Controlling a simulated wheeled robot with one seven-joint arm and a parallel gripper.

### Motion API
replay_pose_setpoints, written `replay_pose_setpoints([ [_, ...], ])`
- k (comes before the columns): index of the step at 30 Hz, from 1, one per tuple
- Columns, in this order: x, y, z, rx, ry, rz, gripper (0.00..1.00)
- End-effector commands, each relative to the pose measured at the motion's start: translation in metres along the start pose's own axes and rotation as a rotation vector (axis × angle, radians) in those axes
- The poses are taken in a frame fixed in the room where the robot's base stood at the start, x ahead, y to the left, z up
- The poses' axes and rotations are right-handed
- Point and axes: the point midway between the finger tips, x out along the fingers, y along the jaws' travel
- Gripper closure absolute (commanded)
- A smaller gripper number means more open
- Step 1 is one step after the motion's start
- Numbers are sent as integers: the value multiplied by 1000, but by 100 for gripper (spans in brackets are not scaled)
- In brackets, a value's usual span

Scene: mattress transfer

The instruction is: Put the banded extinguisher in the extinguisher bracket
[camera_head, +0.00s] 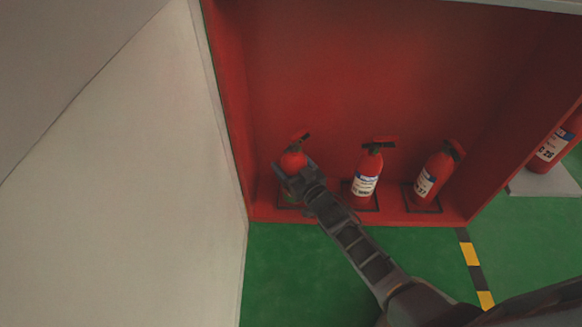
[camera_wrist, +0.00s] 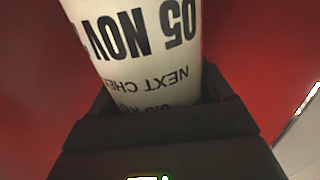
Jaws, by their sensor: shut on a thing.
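My gripper (camera_head: 296,184) is shut on the left red extinguisher (camera_head: 292,160) in the red cabinet. This extinguisher stands close to upright, and the gripper hides much of its body. Its white label (camera_wrist: 145,50) fills the space between my jaws in the wrist view (camera_wrist: 157,105), with "05 NOV" and "NEXT CHE" upside down. I cannot make out a band on it. A dark square holder (camera_head: 284,204) is partly visible under it, perhaps the bracket. I cannot tell whether the extinguisher's base touches it.
Two more red extinguishers, a middle one (camera_head: 370,165) and a right one (camera_head: 435,174), stand on dark squares in the cabinet (camera_head: 330,60). Another extinguisher (camera_head: 566,130) stands outside on a pale slab (camera_head: 540,186). A pale wall (camera_head: 130,170) borders the left. Green floor (camera_head: 285,270) lies in front.

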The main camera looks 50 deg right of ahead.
Motion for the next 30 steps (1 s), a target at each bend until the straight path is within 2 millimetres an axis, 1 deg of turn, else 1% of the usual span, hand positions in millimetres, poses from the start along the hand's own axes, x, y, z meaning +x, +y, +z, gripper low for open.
replay_pose_setpoints([
  [1,2,0,-4,0,7,-1,96],
  [2,2,0,-5,0,7,-1,96],
  [9,2,0,-1,0,7,-1,96],
  [10,0,0,2,0,1,0,19],
  [12,0,0,1,0,1,0,13],
  [16,0,0,1,0,0,0,0],
  [23,0,0,0,0,1,0,0],
  [26,0,0,-4,0,1,0,0],
  [30,-20,0,-2,-1,-3,-1,0],
])
